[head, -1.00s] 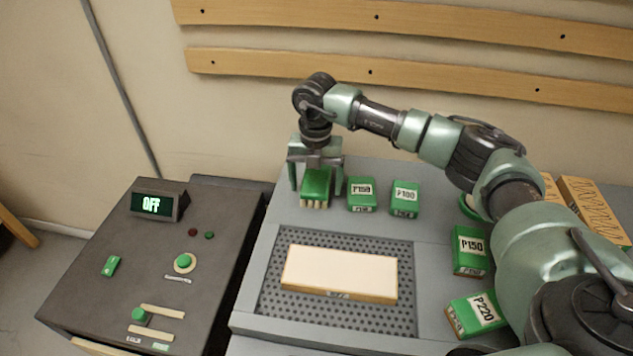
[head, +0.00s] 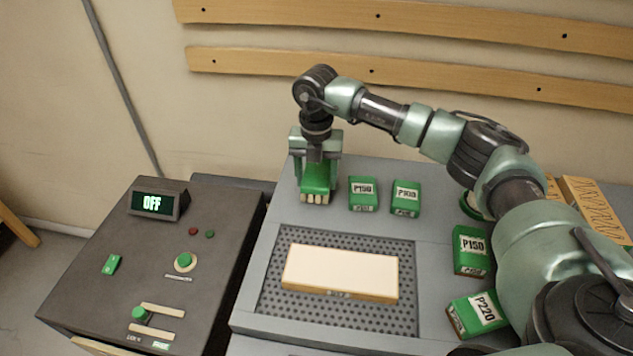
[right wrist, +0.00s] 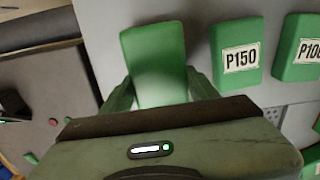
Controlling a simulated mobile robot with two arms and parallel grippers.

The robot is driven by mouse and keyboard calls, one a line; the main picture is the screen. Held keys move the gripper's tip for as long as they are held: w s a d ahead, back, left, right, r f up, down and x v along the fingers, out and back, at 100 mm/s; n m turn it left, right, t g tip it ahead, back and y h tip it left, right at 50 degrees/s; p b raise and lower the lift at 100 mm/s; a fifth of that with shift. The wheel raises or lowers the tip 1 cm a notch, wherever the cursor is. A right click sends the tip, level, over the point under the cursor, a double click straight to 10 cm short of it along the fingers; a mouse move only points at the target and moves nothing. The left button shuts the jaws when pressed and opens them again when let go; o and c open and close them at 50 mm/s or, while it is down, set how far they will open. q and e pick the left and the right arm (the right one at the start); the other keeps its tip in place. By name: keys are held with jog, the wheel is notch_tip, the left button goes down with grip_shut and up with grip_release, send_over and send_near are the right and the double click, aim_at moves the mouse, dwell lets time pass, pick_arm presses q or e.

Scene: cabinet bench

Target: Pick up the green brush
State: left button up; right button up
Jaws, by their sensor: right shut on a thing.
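The green brush (head: 318,178) is a green block with pale bristles along its lower edge. It is at the back left of the grey bench. My right gripper (head: 317,186) points down over it and is shut on it, one finger on each side. In the right wrist view the brush (right wrist: 155,62) lies between the two green fingers (right wrist: 160,90). I cannot tell whether the bristles still touch the bench. My left gripper is not in view.
Two green labelled blocks (head: 363,193) (head: 405,198) stand just right of the brush. A pale board (head: 340,270) lies on the perforated panel (head: 385,318) in front. Blocks marked P150 (head: 470,250) and P220 (head: 477,314) are at the right. A control box (head: 100,270) reading OFF stands left.

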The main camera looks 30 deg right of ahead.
aim_at(316, 175)
notch_tip(316, 175, up, 18)
jog(key=b, duration=0.1)
jog(key=shift+r+b, duration=0.25)
jog(key=shift+b, duration=0.05)
